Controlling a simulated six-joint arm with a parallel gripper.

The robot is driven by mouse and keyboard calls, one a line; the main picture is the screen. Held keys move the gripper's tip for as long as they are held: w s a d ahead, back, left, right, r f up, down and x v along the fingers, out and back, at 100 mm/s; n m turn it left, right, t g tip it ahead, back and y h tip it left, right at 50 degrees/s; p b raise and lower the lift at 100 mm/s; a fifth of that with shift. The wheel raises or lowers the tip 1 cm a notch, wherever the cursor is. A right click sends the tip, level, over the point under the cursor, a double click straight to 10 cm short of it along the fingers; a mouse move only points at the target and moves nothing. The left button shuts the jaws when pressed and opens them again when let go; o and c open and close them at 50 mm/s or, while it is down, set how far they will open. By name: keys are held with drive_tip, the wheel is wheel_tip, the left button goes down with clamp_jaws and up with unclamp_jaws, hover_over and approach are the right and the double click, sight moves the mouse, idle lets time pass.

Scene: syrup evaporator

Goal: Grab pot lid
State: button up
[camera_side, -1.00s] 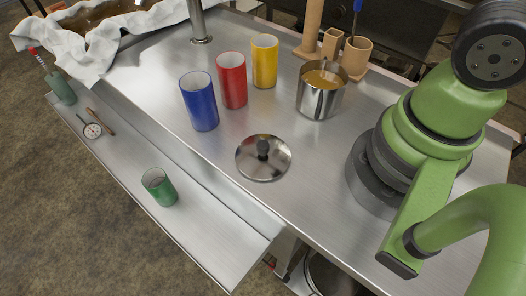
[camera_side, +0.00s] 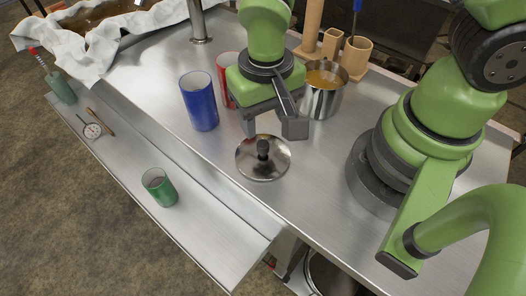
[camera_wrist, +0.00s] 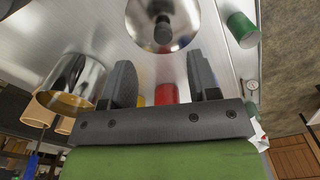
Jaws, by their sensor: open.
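The pot lid (camera_side: 262,163) is a round, shiny steel disc with a dark knob (camera_side: 263,147), lying flat on the steel table. My gripper (camera_side: 272,134) is above the table just behind the lid, with its fingers spread and nothing between them. In the wrist view the lid (camera_wrist: 178,22) is at the top centre, with its knob (camera_wrist: 163,30) ahead of the two fingers of my gripper (camera_wrist: 163,75). The steel pot (camera_side: 318,103) with amber liquid stands behind the lid to the right, close to my gripper. It also shows at left in the wrist view (camera_wrist: 72,84).
The blue cup (camera_side: 200,104) stands left of my gripper. The red cup (camera_side: 224,72) is partly hidden behind it. A green cup (camera_side: 159,188) and a dial thermometer (camera_side: 92,130) are on the lower shelf (camera_side: 205,235). Wooden holders (camera_side: 356,58) stand behind the pot. The table right of the lid is clear.

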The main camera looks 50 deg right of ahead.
sight(263, 144)
drive_tip(key=shift+w+a+f, duration=0.1)
drive_tip(key=shift+a+f, duration=0.05)
drive_tip(key=shift+f, duration=3.6)
clamp_jaws()
